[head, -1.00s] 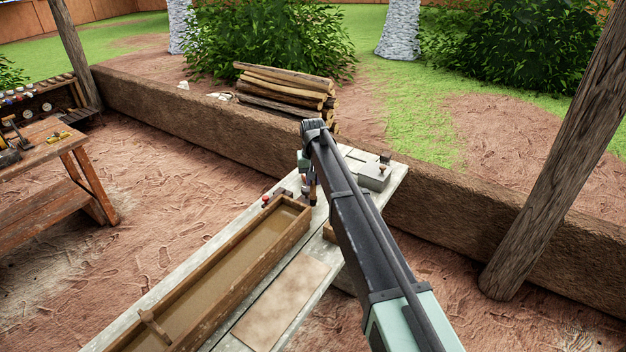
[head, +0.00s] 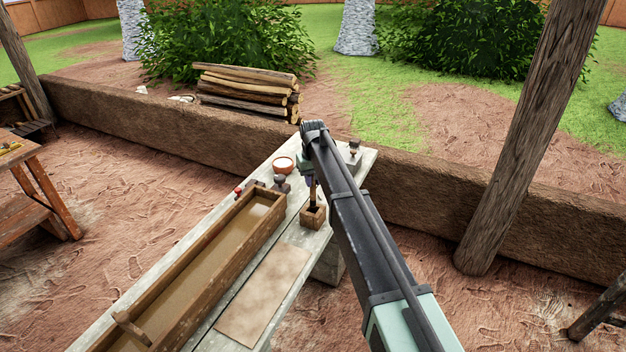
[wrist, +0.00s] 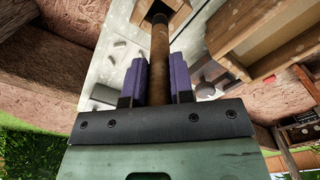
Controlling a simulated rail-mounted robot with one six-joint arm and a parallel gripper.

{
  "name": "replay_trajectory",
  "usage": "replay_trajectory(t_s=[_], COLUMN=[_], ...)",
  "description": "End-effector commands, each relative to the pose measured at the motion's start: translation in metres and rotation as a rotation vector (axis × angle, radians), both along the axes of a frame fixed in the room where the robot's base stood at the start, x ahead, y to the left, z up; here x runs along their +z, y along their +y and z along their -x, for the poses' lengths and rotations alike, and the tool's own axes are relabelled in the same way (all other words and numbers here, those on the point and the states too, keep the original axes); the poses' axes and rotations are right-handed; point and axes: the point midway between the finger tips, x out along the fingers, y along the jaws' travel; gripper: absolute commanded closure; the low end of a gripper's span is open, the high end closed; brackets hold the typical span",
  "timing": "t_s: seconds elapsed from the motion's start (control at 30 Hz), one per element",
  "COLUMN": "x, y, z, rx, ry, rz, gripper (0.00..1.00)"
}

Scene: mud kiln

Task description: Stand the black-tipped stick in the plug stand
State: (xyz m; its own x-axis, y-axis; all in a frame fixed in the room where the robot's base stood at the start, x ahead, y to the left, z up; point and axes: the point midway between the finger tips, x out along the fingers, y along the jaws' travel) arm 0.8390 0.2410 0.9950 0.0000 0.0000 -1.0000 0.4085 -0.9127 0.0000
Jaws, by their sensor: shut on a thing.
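The black-tipped stick (wrist: 160,52) is a brown rod, held upright in my gripper (wrist: 160,85). The purple fingers are shut around it in the wrist view. Its dark lower end shows at the top of that view, at the opening of the plug stand (wrist: 183,8). In the head view my gripper (head: 309,178) is partly hidden by my arm, directly above the plug stand (head: 313,220), a small wooden block with a dark opening. The stick's lower end meets that opening; I cannot tell how deep it is.
A long wooden trough (head: 185,275) of murky water lies left of the stand. A white-rimmed cup (head: 284,164), a dark knobbed tool (head: 281,183) and a grey block (head: 352,158) are close by. A flat tan slab (head: 264,295) lies in front on the bench.

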Motion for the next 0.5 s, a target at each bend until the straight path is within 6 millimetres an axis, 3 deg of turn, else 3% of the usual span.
replay_trajectory(t_s=[0.03,0.5], x=[-0.011,-0.059], y=[0.0,0.0], z=[0.0,0.0], rx=[0.0,0.0], ry=[0.0,0.0], rz=[0.0,0.0], gripper=[1.0,1.0])
